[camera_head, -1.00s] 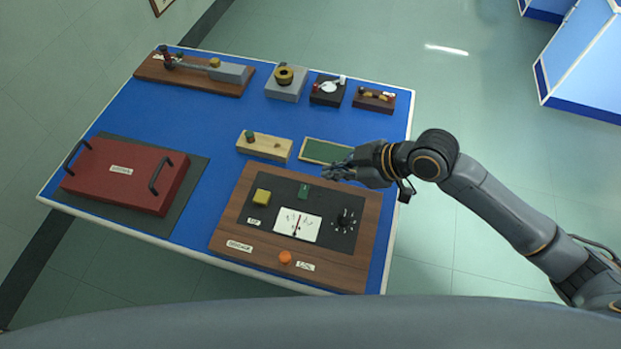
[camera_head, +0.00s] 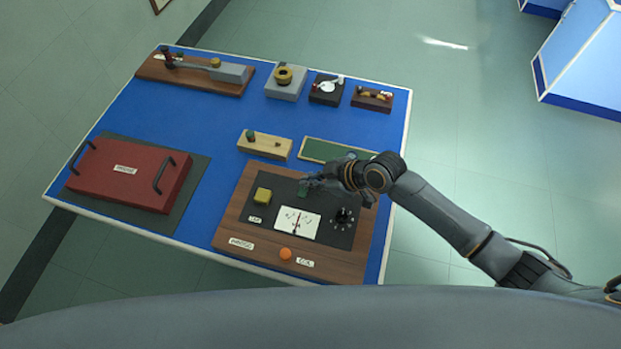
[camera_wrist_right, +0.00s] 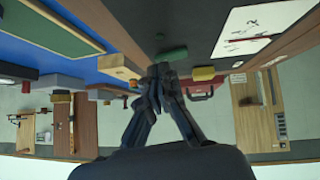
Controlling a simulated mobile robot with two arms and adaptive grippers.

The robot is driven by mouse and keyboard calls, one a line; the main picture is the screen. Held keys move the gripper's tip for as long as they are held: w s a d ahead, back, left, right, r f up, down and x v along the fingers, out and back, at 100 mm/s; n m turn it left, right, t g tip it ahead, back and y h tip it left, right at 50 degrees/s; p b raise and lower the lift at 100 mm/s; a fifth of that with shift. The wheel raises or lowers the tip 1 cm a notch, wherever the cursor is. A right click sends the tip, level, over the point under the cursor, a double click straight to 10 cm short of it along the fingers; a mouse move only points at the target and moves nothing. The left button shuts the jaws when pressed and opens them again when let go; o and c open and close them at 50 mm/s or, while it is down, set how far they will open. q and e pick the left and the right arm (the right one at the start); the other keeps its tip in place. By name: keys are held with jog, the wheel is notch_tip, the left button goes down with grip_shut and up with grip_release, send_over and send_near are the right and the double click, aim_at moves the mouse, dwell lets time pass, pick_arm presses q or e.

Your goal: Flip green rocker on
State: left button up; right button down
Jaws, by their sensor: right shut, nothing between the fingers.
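The green rocker (camera_head: 303,189) is a small green block on the dark panel of the wooden console (camera_head: 231,225). It also shows in the right wrist view (camera_wrist_right: 172,53), just beyond the fingertips. My right gripper (camera_head: 308,183) is shut and empty, right at the rocker. In the right wrist view the shut fingertips (camera_wrist_right: 160,72) are close to the rocker, and I cannot tell whether they touch it. The fingers partly cover the rocker's upper side in the head view. My left gripper is not in view.
The console also carries a yellow block (camera_head: 262,196), a white meter (camera_head: 297,222), a black dial (camera_head: 343,216) and an orange knob (camera_head: 285,254). A green board (camera_head: 322,151) and a light wooden block (camera_head: 264,147) lie behind. A red lidded box (camera_head: 125,172) stands left.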

jog(key=shift+w+d+f+g+b, duration=0.1)
jog(key=shift+w+f+g+b, duration=0.1)
jog(key=shift+f+b, duration=0.3)
jog(key=shift+w+d+f+g+b, duration=0.1)
jog(key=shift+f+g+b, duration=0.1)
jog(key=shift+b, duration=0.45)
jog(key=shift+s+r+p, duration=0.15)
jog(key=shift+r+p, duration=0.15)
jog(key=shift+p, duration=0.1)
jog(key=shift+a, duration=0.1)
jog(key=shift+s, duration=0.1)
